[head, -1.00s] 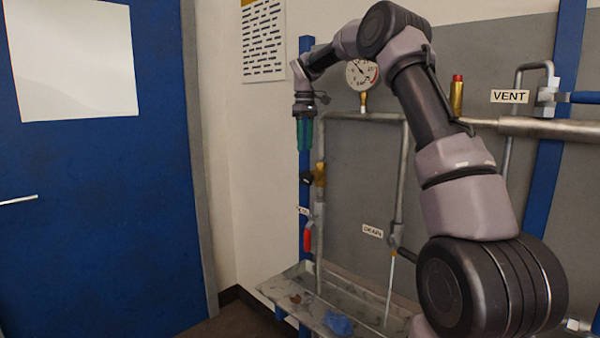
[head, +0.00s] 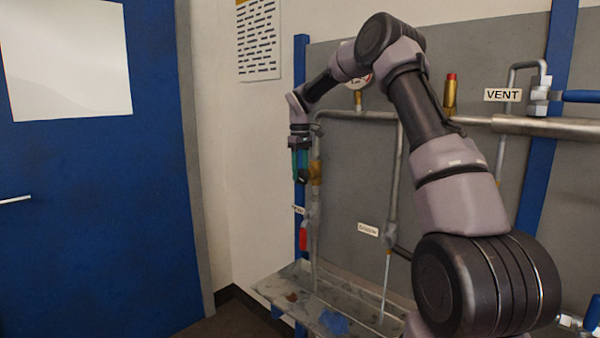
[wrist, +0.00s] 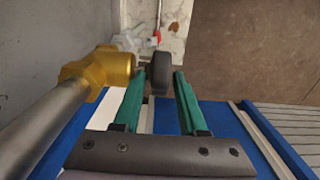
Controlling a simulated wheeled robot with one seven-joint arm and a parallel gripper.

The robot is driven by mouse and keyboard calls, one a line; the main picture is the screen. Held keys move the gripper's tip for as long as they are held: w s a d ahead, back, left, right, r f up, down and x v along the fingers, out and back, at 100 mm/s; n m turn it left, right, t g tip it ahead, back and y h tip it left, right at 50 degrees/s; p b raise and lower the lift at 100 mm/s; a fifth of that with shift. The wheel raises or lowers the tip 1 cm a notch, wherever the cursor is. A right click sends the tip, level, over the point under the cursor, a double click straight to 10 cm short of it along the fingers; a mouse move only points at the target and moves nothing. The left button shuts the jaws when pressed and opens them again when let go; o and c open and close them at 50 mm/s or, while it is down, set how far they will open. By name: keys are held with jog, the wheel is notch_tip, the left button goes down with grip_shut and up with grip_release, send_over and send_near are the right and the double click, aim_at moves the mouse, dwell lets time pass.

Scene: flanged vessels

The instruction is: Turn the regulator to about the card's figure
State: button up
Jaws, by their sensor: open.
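The regulator is a brass body (head: 315,172) on a vertical pipe, with a black knob (head: 301,176) on its left side. In the wrist view the brass body (wrist: 106,68) is at left and the dark knob (wrist: 159,72) sticks out from it. My gripper (head: 300,178) points down at the knob, its green fingers open. In the wrist view the gripper's fingertips (wrist: 161,74) lie on either side of the knob; I cannot tell whether they touch it. The pressure gauge (head: 368,83) is mostly hidden by my arm, its needle unreadable. No card with a readable figure shows.
A red lever handle (head: 303,236) hangs below the regulator. A tray (head: 285,283) with a blue cloth (head: 333,322) lies under the pipes. Pipework with a DRAIN label (head: 368,229) and VENT label (head: 503,95) is at right. A blue door (head: 95,200) stands at left.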

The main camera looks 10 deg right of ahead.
grip_shut()
jog(key=shift+s+d+t+y, duration=0.15)
jog(key=shift+d+t+y, duration=0.05)
jog(key=shift+t+y, duration=0.25)
jog(key=shift+s+t+y, duration=0.15)
jog(key=shift+t+y, duration=0.6)
jog(key=shift+t, duration=0.4)
grip_release()
jog(key=v, duration=1.1)
